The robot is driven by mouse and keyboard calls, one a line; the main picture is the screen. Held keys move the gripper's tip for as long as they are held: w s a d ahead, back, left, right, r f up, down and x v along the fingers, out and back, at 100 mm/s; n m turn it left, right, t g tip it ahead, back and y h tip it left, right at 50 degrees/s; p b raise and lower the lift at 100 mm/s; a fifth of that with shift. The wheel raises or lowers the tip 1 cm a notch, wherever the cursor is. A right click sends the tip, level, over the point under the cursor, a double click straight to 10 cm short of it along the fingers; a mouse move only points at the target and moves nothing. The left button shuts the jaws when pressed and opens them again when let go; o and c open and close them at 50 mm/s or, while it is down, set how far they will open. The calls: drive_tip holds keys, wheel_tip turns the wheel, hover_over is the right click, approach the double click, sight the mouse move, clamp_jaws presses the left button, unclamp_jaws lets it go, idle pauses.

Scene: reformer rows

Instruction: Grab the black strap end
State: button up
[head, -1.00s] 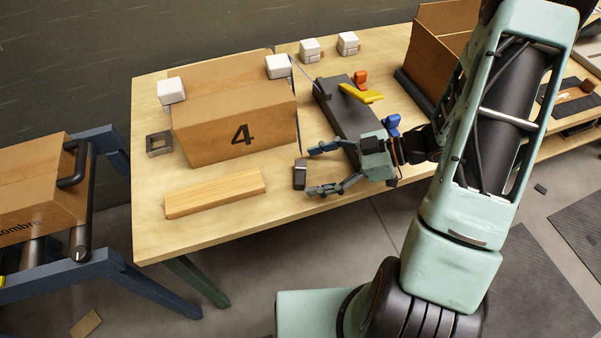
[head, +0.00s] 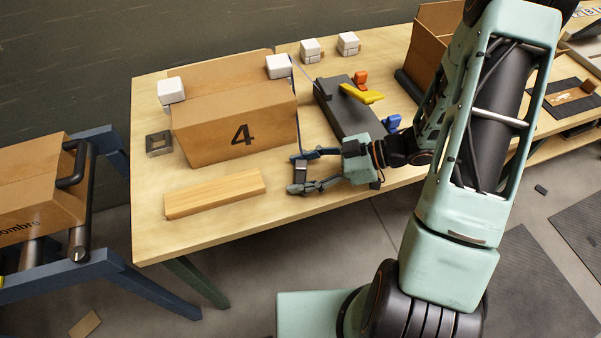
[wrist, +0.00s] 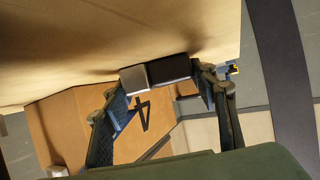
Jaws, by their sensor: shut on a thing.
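The black strap end is a small black block with a grey end. In the head view the strap end (head: 301,171) is near the table's front edge, to the right of the wooden plank. My gripper (head: 296,173) reaches in from the right with one finger on each side of it. In the wrist view the strap end (wrist: 168,69) shows between the two fingers of my gripper (wrist: 160,85), close to the tabletop. My gripper is shut on it. The fingers hide parts of its sides.
A cardboard box marked 4 (head: 235,135) stands just behind the gripper. A wooden plank (head: 215,193) lies to the left. A dark grey block (head: 350,112) with a yellow piece (head: 361,93) on it lies behind my wrist. A blue piece (head: 393,123) is close to my wrist.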

drive_tip(key=shift+r, duration=0.1)
drive_tip(key=shift+r+p, duration=0.7)
drive_tip(key=shift+p, duration=0.1)
drive_tip(key=s+a+r+p, duration=0.4)
drive_tip(key=s+r+p, duration=0.7)
drive_tip(key=p, duration=0.5)
drive_tip(key=shift+s+a+r, duration=0.2)
drive_tip(key=shift+s+r, duration=0.05)
drive_tip(key=shift+s, duration=0.85)
